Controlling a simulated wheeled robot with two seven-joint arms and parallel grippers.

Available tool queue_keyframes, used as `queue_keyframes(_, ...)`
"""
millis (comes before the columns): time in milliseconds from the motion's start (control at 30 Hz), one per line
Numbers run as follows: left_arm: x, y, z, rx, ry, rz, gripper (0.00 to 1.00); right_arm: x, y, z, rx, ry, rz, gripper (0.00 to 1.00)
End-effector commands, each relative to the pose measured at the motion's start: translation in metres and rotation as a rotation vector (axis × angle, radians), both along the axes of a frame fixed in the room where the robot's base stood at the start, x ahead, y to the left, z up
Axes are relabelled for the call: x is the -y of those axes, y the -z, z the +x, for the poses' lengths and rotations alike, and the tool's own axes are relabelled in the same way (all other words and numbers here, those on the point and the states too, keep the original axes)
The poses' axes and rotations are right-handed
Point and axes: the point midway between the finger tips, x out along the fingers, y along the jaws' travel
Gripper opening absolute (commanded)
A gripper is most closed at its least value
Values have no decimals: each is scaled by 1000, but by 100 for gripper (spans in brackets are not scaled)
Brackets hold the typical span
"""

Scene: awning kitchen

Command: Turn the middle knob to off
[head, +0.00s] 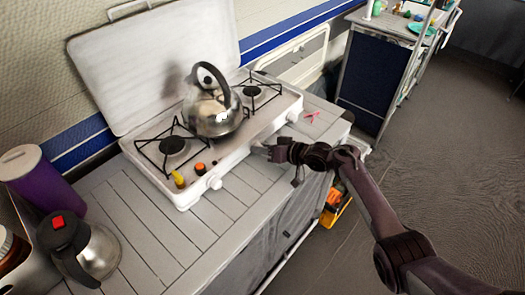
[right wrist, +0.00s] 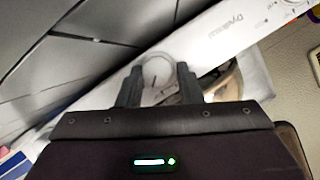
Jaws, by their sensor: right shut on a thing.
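The white gas stove (head: 150,165) stands on the slatted counter with its lid raised. Its middle knob (right wrist: 157,72) is white and round with a dark mark line, and it shows between my right gripper's fingers in the right wrist view. My right gripper (right wrist: 158,80) is shut on this knob. In the head view the right gripper (head: 262,151) is at the middle of the stove's front panel and hides the knob. The left knob (head: 216,182) and right knob (head: 292,116) are white and in clear view. My left gripper is not in view.
A purple cup (head: 45,185) and a steel pot with a black lid (head: 85,245) are on the left.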

Motion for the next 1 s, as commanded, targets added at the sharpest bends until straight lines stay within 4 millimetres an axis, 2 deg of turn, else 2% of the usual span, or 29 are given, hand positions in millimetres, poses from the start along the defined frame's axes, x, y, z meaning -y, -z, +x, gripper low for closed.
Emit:
queue_keyframes(300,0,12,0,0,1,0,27,4,1,4,-102,10,102,10)
queue_keyframes(867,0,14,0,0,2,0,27,5,1,4,-129,11,128,10)
queue_keyframes(900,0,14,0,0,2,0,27,5,1,4,-129,11,128,35)
queue_keyframes(1000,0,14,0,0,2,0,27,5,1,3,-130,10,128,48)
